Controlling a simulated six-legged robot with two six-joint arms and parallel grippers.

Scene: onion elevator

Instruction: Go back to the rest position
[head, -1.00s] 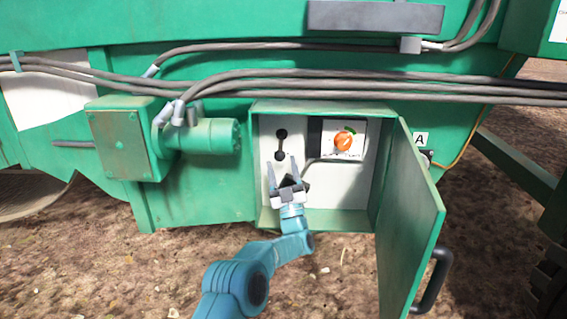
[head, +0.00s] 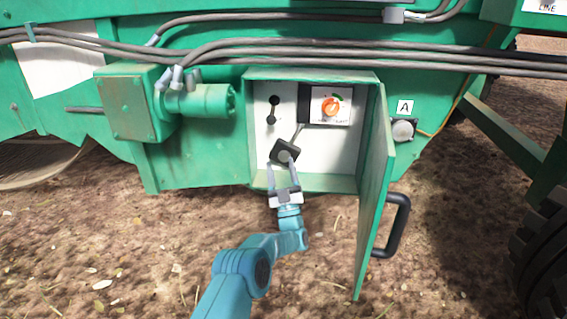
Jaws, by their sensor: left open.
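My left gripper (head: 281,176) is open, with its two fingers pointing up at the lower front of the green control box (head: 314,76). Nothing shows held between the fingers. A black-ended lever (head: 285,151) in the box sits just beyond the fingertips; I cannot tell whether a finger touches it. An orange rotary knob (head: 331,105) sits on a white panel at the box's upper right. A black switch lever (head: 272,109) is at the upper left inside. My right gripper is not in view.
The box door (head: 375,190) stands open at the right, its black handle (head: 392,226) sticking outward. A green motor housing (head: 140,105) juts out at the left. Grey cables (head: 300,46) run above. A wheel (head: 540,245) is at far right. Bare ground (head: 110,245) lies below.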

